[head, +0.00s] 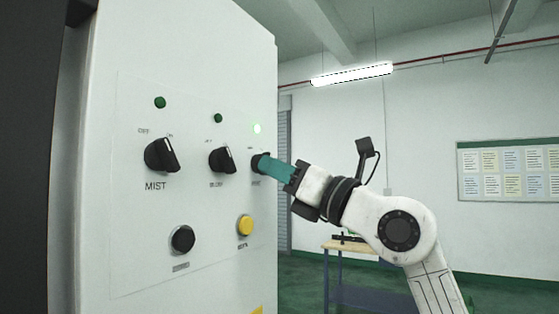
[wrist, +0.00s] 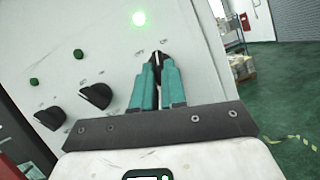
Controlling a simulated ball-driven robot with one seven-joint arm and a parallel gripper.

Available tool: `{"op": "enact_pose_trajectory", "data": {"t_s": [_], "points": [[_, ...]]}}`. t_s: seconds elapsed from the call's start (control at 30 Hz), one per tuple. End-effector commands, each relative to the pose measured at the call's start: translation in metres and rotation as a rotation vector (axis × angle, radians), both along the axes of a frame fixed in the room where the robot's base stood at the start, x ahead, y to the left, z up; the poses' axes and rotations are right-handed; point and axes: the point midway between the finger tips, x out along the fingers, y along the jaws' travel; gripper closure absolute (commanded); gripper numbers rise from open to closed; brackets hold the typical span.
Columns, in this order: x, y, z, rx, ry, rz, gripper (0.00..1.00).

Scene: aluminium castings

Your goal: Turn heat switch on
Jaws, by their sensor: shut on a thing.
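A white control panel (head: 200,262) carries a row of three black rotary switches. My gripper (head: 269,166), with teal fingers, is shut on the rightmost one, the heat switch (head: 257,161); its label is too blurred to read. The lamp (head: 257,128) above this switch glows bright green. In the wrist view, the black knob of the heat switch (wrist: 157,57) shows between the tips of my gripper (wrist: 157,70), its pale pointer mark facing up the panel. The lit lamp (wrist: 139,18) is beyond it.
The MIST switch (head: 160,155) and a middle switch (head: 221,160) sit to the left under dark green lamps. Below are a black button (head: 182,239) and a yellow button (head: 245,225). A workbench (head: 345,246) stands behind my arm. Green floor to the right is open.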

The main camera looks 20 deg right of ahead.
Motion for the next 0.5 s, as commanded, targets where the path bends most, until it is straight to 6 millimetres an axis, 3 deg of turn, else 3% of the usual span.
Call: {"op": "enact_pose_trajectory", "data": {"t_s": [0.03,0.5], "points": [[-0.0004,0.0022,0.0066,0.032,0.008,-0.001,1.00],[-0.0011,0.0033,0.0070,0.209,0.138,-0.002,1.00]]}}
